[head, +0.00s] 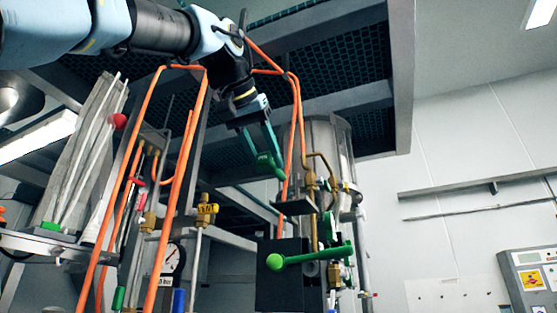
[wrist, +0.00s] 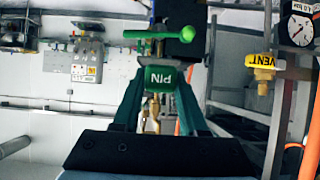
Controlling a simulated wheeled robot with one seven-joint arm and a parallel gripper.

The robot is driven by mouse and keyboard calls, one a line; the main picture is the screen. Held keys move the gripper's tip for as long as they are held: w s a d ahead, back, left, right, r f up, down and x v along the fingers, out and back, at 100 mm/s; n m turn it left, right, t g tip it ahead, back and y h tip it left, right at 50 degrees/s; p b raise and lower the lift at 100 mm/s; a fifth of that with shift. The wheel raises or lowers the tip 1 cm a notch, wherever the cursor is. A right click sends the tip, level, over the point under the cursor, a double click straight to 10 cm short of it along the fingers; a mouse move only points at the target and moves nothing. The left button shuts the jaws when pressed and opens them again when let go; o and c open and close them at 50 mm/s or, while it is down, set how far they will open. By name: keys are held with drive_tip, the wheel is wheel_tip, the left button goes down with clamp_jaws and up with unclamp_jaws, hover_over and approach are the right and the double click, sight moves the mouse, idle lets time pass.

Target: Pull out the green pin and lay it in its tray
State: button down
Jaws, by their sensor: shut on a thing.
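My gripper (head: 266,150) is shut on the green pin (head: 270,165), which hangs from the jaws in front of the metal vessel in the head view. In the wrist view the green pin (wrist: 160,78) sits between the two dark green fingers of my gripper (wrist: 160,88), its PIN lettering upside down. The pin's lower end looks clear of other parts in the head view, but its tip is hard to make out. I cannot tell which thing is the pin's tray.
A green ball-ended lever (head: 310,257) sticks out beside a black box (head: 283,290) below my gripper. Orange hoses (head: 185,170) run close to my arm. A yellow VENT tag (head: 207,208), a gauge (head: 173,258) and a grey control panel (head: 530,280) also show.

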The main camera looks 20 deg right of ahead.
drive_tip(key=p, duration=0.2)
approach(295, 207)
drive_tip(key=shift+w+d, duration=1)
drive_tip(key=shift+w, duration=0.25)
drive_tip(key=shift+w+d, duration=1)
drive_tip(key=shift+w, duration=0.2)
drive_tip(key=shift+f+b, duration=0.55)
drive_tip(key=shift+f, duration=0.35)
drive_tip(key=shift+f+b, duration=0.3)
drive_tip(key=shift+c, duration=1.8)
unclamp_jaws()
drive_tip(key=shift+s, duration=0.1)
drive_tip(key=b+v, duration=0.1)
drive_tip(key=v, duration=1)
